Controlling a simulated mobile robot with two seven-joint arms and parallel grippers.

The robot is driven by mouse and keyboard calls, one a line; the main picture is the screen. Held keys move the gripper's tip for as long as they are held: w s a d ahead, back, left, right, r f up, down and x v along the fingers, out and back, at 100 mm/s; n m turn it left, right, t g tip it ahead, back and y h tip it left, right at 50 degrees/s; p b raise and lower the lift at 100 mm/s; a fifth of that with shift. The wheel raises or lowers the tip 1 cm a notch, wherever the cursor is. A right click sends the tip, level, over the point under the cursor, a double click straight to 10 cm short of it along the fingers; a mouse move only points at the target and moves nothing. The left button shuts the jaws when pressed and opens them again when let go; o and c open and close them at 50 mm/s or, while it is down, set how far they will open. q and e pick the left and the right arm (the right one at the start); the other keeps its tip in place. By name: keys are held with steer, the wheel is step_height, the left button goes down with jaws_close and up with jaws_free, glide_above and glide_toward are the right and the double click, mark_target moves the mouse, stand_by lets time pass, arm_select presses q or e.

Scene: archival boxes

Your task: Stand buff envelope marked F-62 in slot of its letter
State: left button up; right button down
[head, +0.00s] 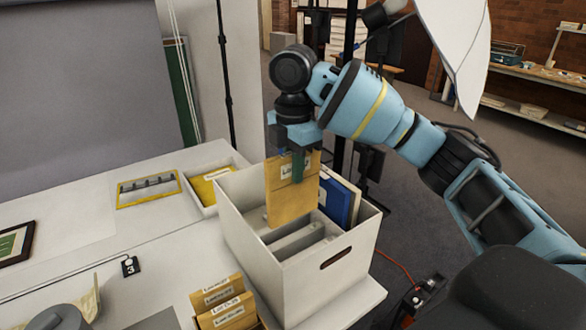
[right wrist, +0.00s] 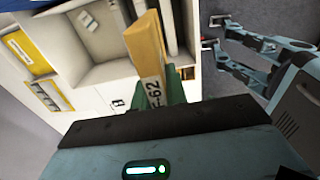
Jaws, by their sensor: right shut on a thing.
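My right gripper (head: 297,168) points down over the white archival box (head: 255,240) and is shut on the top edge of the buff envelope (head: 291,203). The envelope hangs upright, its lower edge in front of the box's opening; I cannot tell whether that edge is below the rim. In the right wrist view the envelope (right wrist: 145,42) shows edge-on with a label ending in "62". Grey dividers (head: 298,240) form slots inside the box; no slot letters are readable. A blue folder (head: 336,203) stands at the box's right side. My left gripper is not in view.
More buff envelopes (head: 224,299) with labels stand in a holder at the front. A shallow tray with yellow contents (head: 211,186) sits behind the box. A yellow-framed picture (head: 148,190) and a black marker "3" (head: 130,266) lie to the left. The table's right edge is close to the box.

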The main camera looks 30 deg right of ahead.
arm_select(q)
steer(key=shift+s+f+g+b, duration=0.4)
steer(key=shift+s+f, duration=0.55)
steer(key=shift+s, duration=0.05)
arm_select(e)
step_height(320, 180, down, 18)
steer(key=shift+w, duration=0.15)
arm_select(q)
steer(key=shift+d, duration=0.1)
arm_select(e)
steer(key=shift+r, duration=0.1)
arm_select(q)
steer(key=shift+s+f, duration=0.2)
arm_select(e)
steer(key=shift+f, duration=1.15)
steer(key=c, duration=1.3)
jaws_free()
